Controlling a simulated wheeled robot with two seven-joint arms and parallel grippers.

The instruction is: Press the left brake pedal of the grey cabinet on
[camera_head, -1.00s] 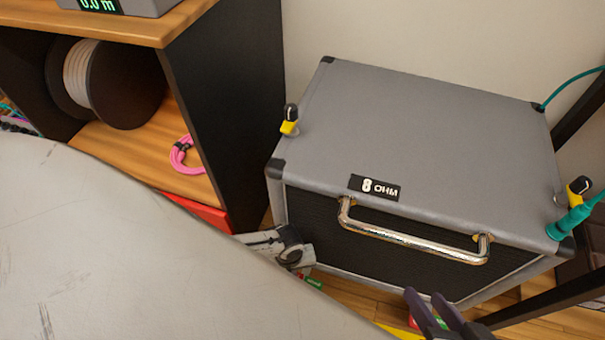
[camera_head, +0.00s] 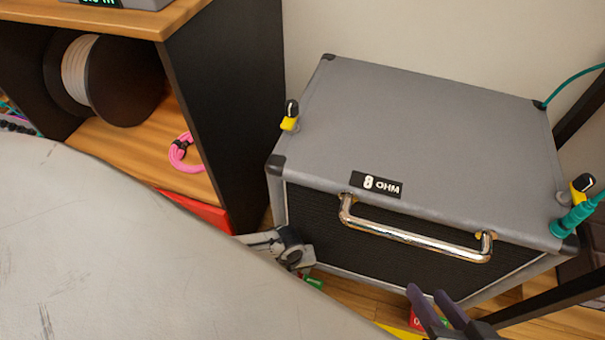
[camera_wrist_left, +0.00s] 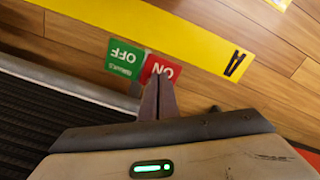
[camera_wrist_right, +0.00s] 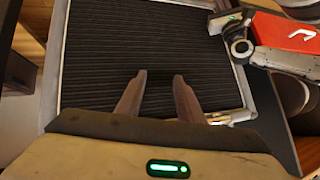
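The grey cabinet (camera_head: 430,140) has a black front grille, a chrome handle and an "8 OHM" label. In the left wrist view, a pedal plate at floor level has a green OFF half (camera_wrist_left: 124,59) and a red ON half (camera_wrist_left: 160,70). My left gripper (camera_wrist_left: 157,80) is shut, its fingertips overlapping the lower edge of the red half; I cannot tell whether they touch it. In the head view its fingers are hidden, and only part of my left wrist shows by the cabinet's front left corner. My right gripper (camera_head: 430,292) is open and empty before the grille (camera_wrist_right: 150,50).
A yellow strip marked A (camera_wrist_left: 200,38) lies on the wooden floor. A shelf (camera_head: 225,100) with a cable reel (camera_head: 110,80) and pink cable (camera_head: 181,153) stands left of the cabinet. A teal plug (camera_head: 573,218) sits at the cabinet's right corner.

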